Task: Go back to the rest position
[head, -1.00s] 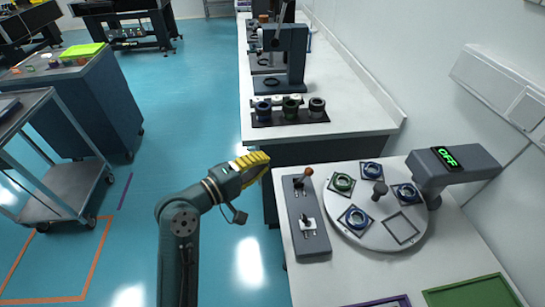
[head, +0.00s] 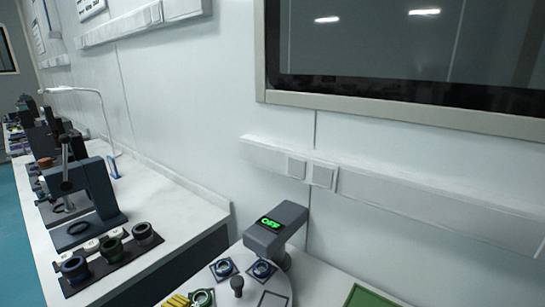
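A green-edged tray (head: 370,297) is at bottom right. A bench (head: 190,213) with a press-like stand (head: 92,190) and several ringed parts is at left. A wall with a dark window stands behind.

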